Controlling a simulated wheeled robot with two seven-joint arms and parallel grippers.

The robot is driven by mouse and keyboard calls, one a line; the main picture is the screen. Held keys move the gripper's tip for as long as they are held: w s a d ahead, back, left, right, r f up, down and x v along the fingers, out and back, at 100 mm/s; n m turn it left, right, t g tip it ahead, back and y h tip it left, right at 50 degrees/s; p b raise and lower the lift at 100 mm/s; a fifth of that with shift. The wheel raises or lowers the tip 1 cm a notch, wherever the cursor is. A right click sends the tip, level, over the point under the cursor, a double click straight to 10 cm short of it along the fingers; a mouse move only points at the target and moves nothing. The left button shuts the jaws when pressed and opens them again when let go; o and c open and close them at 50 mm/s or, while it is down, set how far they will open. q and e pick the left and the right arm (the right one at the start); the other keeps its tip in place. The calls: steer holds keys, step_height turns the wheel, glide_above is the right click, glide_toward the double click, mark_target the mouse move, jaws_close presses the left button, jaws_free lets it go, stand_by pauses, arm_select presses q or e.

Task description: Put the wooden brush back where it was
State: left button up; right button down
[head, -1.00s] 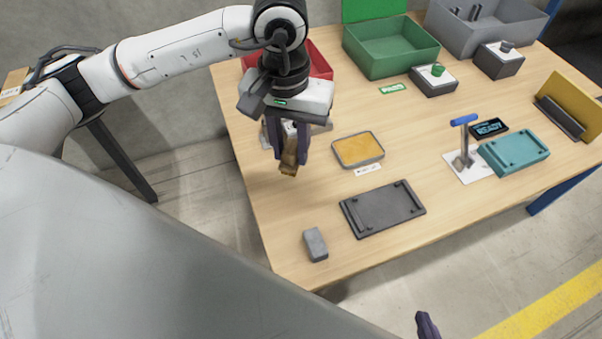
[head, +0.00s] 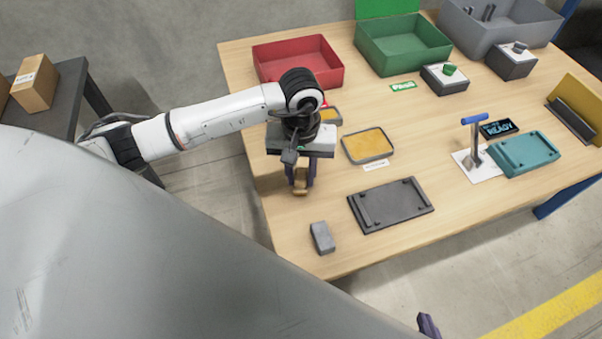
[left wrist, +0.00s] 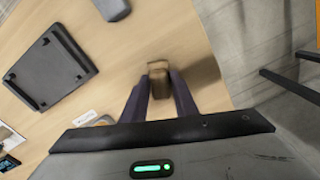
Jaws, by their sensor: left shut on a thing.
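My left gripper (head: 301,176) is shut on the wooden brush (head: 300,190), above the left part of the table, left of the dark plate and beyond the grey block. In the left wrist view the brush (left wrist: 158,68) shows between the purple fingers (left wrist: 160,95), with a shadow beside it on the wood. I cannot tell whether the brush touches the table. Most of the brush is hidden by the fingers. Of my right gripper only a purple fingertip (head: 428,325) shows at the bottom edge; its opening is not visible.
A grey block (head: 322,238) lies near the table's front edge. A dark plate (head: 390,206), a tray with a yellow surface (head: 368,146) and a second, partly hidden tray (head: 330,116) are nearby. A red bin (head: 265,68) stands behind. Bare table (head: 285,215) surrounds the brush.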

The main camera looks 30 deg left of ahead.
mark_target(301, 174)
arm_select(q)
steer(key=shift+f, duration=0.1)
steer(key=shift+f, duration=0.15)
steer(key=o, duration=1)
steer(key=shift+c, duration=0.2)
step_height(301, 174, up, 12)
steer(key=shift+r+p, duration=0.25)
steer(key=shift+p, duration=0.1)
